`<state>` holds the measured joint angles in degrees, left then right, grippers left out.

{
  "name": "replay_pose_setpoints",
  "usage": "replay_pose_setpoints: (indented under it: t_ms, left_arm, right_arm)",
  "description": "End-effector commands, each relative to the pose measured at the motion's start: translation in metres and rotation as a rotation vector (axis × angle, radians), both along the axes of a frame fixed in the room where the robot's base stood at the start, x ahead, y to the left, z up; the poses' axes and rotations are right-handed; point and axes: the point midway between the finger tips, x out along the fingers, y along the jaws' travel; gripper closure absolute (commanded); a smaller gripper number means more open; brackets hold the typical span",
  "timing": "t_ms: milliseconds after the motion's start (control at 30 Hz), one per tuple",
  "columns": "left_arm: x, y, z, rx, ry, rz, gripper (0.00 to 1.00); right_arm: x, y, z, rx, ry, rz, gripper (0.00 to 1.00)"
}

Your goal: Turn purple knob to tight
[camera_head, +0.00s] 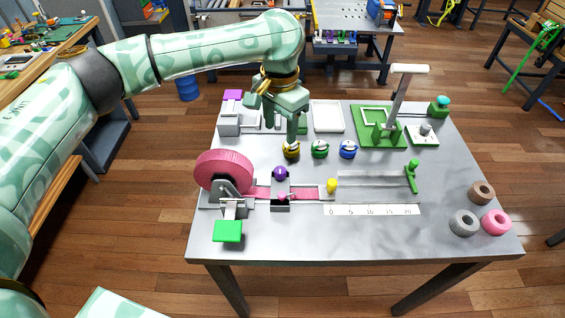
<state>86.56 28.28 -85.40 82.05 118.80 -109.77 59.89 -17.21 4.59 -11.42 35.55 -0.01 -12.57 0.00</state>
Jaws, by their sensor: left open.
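The purple knob (280,173) is a small round ball on top of a grey block that straddles the pink strap (306,193) on the table. A small pink pointed piece sits just below the knob, at the block's front. My left gripper (275,122) is open, with its fingers pointing down. It is above and behind the knob, near the striped balls, and apart from the knob. Nothing shows between its fingers. My right gripper is not in view.
A pink strap roll (224,170) stands left of the knob, with a green block (228,231) in front. The front of the grey table (350,240) is clear.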

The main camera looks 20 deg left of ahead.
Motion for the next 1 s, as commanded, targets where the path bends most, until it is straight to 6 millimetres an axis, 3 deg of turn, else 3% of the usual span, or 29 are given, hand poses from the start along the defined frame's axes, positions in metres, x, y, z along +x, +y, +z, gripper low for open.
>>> replay_pose_setpoints:
  t_ms: [100,300,500,700,1000]
  left_arm:
    - [0.0,0.0,-0.037,-0.001,0.007,0.0,0.5]
    - [0.0,0.001,-0.09,0.0,0.008,0.001,0.5]
    - [0.0,0.001,-0.127,0.0,0.006,0.001,0.5]
    - [0.0,0.001,-0.142,-0.001,0.002,0.001,0.5]
    - [0.0,0.001,-0.142,-0.001,0.0,0.001,0.5]
  right_arm:
    - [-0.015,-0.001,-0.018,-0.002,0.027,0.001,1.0]
    - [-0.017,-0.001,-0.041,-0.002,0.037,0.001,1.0]
    - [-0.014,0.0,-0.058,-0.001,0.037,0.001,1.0]
    - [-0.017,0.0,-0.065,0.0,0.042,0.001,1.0]
    - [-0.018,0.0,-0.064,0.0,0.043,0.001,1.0]
